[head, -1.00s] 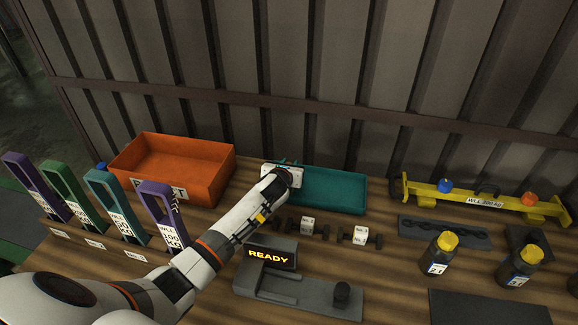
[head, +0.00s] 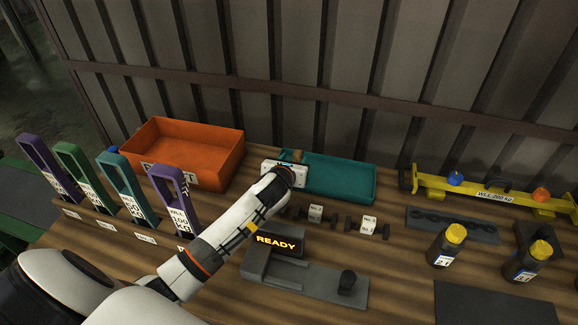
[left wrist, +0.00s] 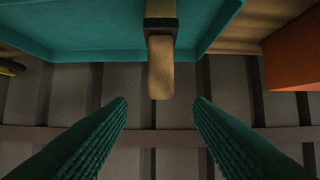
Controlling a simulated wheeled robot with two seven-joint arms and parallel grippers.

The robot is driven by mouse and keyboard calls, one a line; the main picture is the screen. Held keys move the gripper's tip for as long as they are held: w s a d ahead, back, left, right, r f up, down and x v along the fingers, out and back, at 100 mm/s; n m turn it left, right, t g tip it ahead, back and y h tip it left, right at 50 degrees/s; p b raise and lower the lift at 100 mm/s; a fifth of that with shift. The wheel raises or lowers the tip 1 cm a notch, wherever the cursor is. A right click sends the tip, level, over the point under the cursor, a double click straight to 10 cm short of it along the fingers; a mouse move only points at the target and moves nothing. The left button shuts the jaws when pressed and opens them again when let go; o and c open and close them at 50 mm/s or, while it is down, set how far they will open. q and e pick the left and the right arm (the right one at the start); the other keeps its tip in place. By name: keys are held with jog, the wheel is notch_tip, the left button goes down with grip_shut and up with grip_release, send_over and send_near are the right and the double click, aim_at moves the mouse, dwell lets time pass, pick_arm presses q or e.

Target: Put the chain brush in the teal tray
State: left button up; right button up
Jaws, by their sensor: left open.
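The teal tray (head: 345,179) stands at the back of the bench, right of the orange bin. The chain brush shows as a small tan piece (head: 298,156) at the tray's left end, partly hidden by my gripper. In the left wrist view the brush (left wrist: 161,66) has a tan end and a dark band, and overlaps the rim of the teal tray (left wrist: 90,45). Whether it rests on the rim cannot be told. My left gripper (left wrist: 160,101) is open, its green ridged fingers apart on either side, with the brush's tan end beyond the fingertips. My right gripper is not in view.
An orange bin (head: 190,150) stands left of the tray. Upright coloured handles, such as a purple one (head: 172,200), line the left. A fixture with a READY display (head: 278,241) is in front. Bottles (head: 447,244) and a yellow beam (head: 490,194) are at right. A ribbed wall stands behind.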

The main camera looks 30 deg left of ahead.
pick_arm(q)
jog(key=shift+v, duration=2.15)
